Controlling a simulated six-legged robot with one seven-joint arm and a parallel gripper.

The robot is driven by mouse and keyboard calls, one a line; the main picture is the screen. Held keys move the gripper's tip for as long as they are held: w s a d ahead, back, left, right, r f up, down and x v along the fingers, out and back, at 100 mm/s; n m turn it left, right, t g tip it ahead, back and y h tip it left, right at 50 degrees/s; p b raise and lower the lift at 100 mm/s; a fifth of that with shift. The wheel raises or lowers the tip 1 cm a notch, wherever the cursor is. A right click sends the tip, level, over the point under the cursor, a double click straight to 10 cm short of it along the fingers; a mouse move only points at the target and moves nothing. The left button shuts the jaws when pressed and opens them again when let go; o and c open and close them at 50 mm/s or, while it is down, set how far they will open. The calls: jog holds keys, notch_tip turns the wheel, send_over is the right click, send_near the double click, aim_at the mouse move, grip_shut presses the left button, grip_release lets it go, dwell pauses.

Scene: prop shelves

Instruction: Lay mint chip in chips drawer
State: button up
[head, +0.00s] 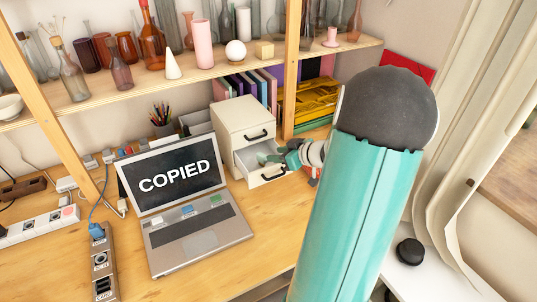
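The small cabinet (243,122) stands on the desk behind the laptop, with its lower drawer (267,178) pulled open. My gripper (268,157) is over the open drawer, reaching in from the right. It is small and dark here, and I cannot tell whether its fingers are open or shut, or whether a mint chip is between them. A green chip (215,198) lies on the laptop (198,222), beside a blue chip (187,210) and a pale chip (157,221). I cannot pick out a separate mint chip for certain. The drawer's inside is partly hidden by my gripper.
The laptop screen (172,172) reads "COPIED". A pencil cup (162,118) stands left of the cabinet, and a yellow stack (309,100) stands right of it. A shelf (120,92) with glassware runs above. Power strips (101,262) lie at left. My teal arm link blocks the right middle.

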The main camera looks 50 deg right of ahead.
jog(key=v, duration=0.5)
jog(key=w+a+r+n+g+y, duration=0.1)
jog(key=a+r+g+y, duration=0.15)
jog(key=a, duration=0.95)
jog(key=w+a+r+g+y, duration=0.1)
jog(key=w+a+r+g, duration=0.15)
jog(key=a, duration=0.85)
jog(key=s+a+r+m+h, duration=0.1)
jog(key=s+a+r+h, duration=0.1)
jog(key=s+a, duration=0.3)
jog(key=s+a+r+m+g+h, duration=0.1)
jog(key=s+a+r, duration=0.3)
jog(key=a, duration=0.5)
jog(key=shift+s+a+r+g+h, duration=0.2)
jog(key=shift+s+a+g+h, duration=0.15)
jog(key=shift+s+h, duration=0.55)
jog(key=shift+s, duration=0.15)
